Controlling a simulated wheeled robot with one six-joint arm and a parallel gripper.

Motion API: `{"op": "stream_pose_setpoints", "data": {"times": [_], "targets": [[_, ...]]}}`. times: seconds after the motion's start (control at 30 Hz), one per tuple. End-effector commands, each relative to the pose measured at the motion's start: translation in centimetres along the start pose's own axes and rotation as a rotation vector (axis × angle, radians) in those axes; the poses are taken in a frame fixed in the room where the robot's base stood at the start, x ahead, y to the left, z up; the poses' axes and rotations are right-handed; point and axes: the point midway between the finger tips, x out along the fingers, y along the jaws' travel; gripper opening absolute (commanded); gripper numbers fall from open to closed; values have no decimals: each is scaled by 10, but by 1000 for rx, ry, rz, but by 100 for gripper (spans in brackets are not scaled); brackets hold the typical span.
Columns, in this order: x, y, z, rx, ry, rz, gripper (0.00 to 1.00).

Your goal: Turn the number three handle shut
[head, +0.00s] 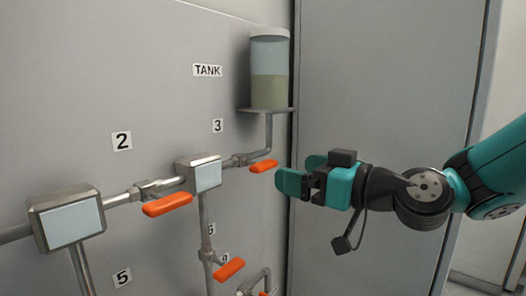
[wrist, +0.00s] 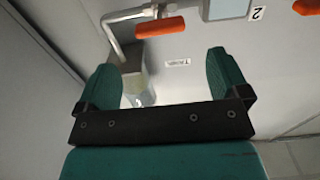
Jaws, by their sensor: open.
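The number three handle is an orange lever (head: 263,166) on the pipe between the square box and the tank, below the "3" label (head: 217,125). It points right, roughly along the pipe. My gripper (head: 303,172) is open and empty, just right of the lever in the head view. In the wrist view the lever (wrist: 160,27) shows at the top, beyond and between the two spread fingers (wrist: 165,70). I see no contact between finger and lever.
The tank (head: 269,75) stands on a small shelf above the lever. Other orange levers are the number two handle (head: 167,204) and a lower one (head: 229,269). A metal box (head: 205,174) adjoins the pipe. A grey panel (head: 385,100) stands behind my gripper.

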Motion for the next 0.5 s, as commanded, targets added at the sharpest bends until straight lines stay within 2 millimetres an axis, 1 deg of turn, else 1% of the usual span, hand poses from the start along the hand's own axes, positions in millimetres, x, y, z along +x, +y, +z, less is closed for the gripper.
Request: {"op": "stream_pose_setpoints", "data": {"times": [0.03,0.2,0.33,0.5], "targets": [[13,-1,-6,1,-3,-6,94],[49,-1,-5,1,-2,-5,94],[69,-1,-3,0,-2,-3,94],[83,-1,-1,0,-2,-2,94]]}}
